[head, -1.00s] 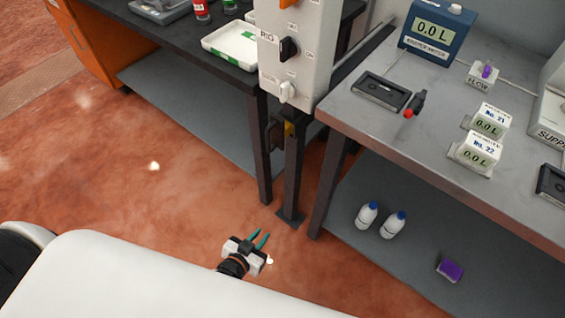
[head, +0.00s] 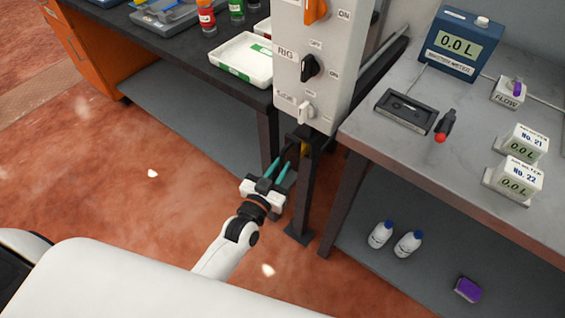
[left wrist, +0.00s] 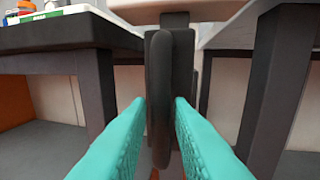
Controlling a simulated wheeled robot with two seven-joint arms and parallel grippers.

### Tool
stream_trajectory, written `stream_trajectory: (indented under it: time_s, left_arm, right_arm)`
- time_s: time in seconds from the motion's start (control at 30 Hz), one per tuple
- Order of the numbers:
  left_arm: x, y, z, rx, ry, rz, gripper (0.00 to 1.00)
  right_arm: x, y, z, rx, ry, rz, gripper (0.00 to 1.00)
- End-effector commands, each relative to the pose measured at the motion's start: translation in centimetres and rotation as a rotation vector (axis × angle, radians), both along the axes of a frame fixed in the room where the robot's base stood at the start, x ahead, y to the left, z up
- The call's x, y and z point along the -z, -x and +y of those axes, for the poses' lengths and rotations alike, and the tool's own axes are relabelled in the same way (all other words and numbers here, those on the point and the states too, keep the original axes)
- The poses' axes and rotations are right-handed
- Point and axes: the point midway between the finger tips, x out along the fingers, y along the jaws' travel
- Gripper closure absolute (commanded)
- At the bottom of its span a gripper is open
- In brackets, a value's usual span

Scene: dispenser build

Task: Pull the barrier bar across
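A dark upright loop, like a handle, is on the post (head: 305,205) below the white switch panel (head: 315,70); I cannot tell for sure that it belongs to the barrier bar. In the left wrist view this loop (left wrist: 161,100) fills the middle. My left gripper (head: 281,168) is in front of the post, and its teal fingers are open, one on each side of the loop, with small gaps. My right gripper is not in view.
A black bench (head: 190,65) stands left of the post and a grey bench (head: 395,140) right of it; their legs flank the post closely. White bottles (head: 381,235) and a purple block (head: 467,289) are on the right bench's lower shelf. Open floor lies at the left front.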

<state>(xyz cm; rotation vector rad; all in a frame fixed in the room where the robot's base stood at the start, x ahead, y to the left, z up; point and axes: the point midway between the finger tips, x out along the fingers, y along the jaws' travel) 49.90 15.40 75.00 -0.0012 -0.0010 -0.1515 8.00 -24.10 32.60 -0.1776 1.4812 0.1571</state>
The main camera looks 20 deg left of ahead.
Motion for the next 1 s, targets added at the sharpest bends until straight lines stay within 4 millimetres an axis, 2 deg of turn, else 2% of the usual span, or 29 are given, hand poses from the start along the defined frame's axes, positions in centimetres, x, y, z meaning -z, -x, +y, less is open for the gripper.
stream_trajectory:
  time_s: [0.1,0.2,0.47,0.5,0.6,1.0]
  left_arm:
    - [0.0,-1.3,-0.2,0.0,0.0,0.0,0.81]
    - [0.0,-1.7,-0.3,0.001,0.0,0.002,0.81]
    - [0.0,-1.9,-0.3,0.001,0.0,0.002,0.81]
    - [0.0,-1.9,-0.3,0.001,0.0,0.002,0.82]
    - [0.0,-1.9,-0.3,0.001,0.0,0.002,0.99]
    - [0.0,-1.5,-0.2,0.001,-0.001,0.003,1.0]
  right_arm:
    - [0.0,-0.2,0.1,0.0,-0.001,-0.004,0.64]
    - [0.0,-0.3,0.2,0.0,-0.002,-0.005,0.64]
    - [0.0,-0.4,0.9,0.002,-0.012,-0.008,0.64]
    - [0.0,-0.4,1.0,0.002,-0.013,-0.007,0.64]
    - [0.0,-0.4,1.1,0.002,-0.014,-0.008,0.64]
    - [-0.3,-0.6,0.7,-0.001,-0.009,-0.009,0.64]
